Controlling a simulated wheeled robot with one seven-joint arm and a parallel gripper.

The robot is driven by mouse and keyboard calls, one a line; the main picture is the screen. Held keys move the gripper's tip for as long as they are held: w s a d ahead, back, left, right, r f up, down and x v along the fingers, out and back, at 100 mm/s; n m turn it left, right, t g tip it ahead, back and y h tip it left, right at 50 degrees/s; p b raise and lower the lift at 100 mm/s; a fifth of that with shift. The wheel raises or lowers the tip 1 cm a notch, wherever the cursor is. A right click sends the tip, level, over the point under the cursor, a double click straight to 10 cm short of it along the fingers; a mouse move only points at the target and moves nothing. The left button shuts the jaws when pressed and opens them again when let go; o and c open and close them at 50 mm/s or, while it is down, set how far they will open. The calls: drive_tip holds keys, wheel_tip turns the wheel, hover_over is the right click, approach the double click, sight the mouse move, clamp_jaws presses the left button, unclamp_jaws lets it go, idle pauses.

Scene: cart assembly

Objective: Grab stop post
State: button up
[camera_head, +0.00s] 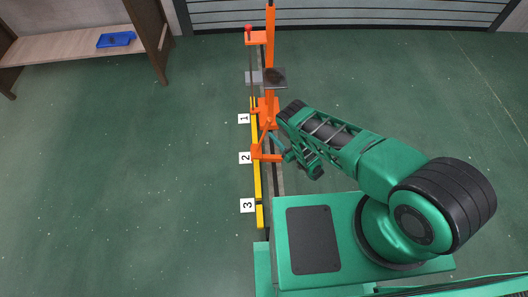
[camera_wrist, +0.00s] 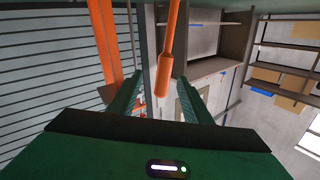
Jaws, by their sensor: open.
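An orange post, which looks like the stop post, stands on the yellow-edged rail (camera_head: 258,180) near the "2" sign, with its orange base (camera_head: 265,155) beside my gripper (camera_head: 285,153). In the wrist view a thin orange rod with a thicker rounded end (camera_wrist: 162,82) hangs in the picture between the two green fingers of my gripper (camera_wrist: 160,85). The fingers are apart, and gaps show on both sides of the rod. I cannot tell how deep the rod sits between them. My arm hides part of the area right of the rail in the head view.
A tall orange column (camera_head: 270,40) with a dark plate (camera_head: 274,78) and a red knob (camera_head: 248,28) stands farther along the rail. A wooden shelf (camera_head: 75,45) holding a blue tray (camera_head: 116,40) is at left. Green floor left of the rail is clear.

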sight(268, 124)
drive_tip(key=shift+s+a+r+x, duration=0.1)
drive_tip(key=shift+x, duration=1.2)
drive_tip(key=shift+s+a+r+x, duration=0.1)
drive_tip(key=shift+x, duration=1.2)
drive_tip(key=shift+a+r+x, duration=0.1)
drive_tip(key=shift+x, duration=1.2)
drive_tip(key=shift+c, duration=0.4)
clamp_jaws()
drive_tip(key=shift+d, duration=0.1)
